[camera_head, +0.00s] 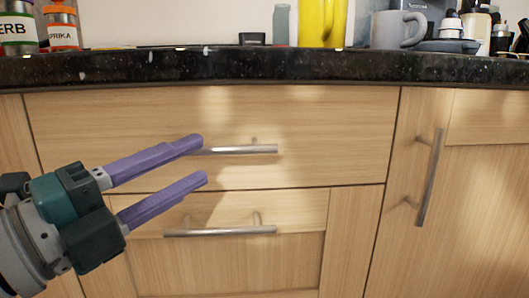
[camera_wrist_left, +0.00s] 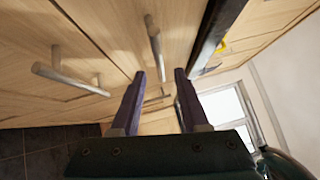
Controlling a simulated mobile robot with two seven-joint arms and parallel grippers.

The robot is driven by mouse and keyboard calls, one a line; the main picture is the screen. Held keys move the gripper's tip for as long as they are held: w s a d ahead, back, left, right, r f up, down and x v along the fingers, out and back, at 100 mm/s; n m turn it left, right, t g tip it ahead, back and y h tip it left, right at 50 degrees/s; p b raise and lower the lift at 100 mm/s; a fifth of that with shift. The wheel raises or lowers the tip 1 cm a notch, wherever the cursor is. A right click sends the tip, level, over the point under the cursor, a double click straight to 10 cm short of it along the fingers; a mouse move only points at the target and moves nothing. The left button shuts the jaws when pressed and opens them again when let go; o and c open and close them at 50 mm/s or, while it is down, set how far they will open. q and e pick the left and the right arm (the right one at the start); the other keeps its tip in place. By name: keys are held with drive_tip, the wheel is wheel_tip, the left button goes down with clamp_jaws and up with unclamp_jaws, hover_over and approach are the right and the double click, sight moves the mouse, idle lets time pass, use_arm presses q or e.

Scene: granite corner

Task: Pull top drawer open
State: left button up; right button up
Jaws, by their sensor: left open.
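The top drawer (camera_head: 320,115) is a wide light-wood front under the dark counter, and it looks closed. Its horizontal metal bar handle (camera_head: 250,149) has its left end hidden behind the upper purple finger of my left gripper (camera_head: 203,160). The gripper is open and empty, in front of the handle's left end. In the left wrist view, the fingertips (camera_wrist_left: 159,75) are apart, and a bar handle (camera_wrist_left: 153,40) lies just beyond and between them. I cannot tell whether a finger touches the handle. My right gripper is not in view.
A lower drawer (camera_head: 290,212) has its own bar handle (camera_head: 225,232) close below the gripper. A cabinet door with a vertical handle (camera_head: 430,180) is at the right. The black granite counter (camera_head: 300,68) overhangs above, with jars, a yellow container (camera_head: 320,22) and a grey mug (camera_head: 396,30).

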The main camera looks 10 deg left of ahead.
sight(213, 153)
use_arm(q)
drive_tip(key=shift+x, duration=2.6)
drive_tip(key=shift+c, duration=0.3)
clamp_jaws()
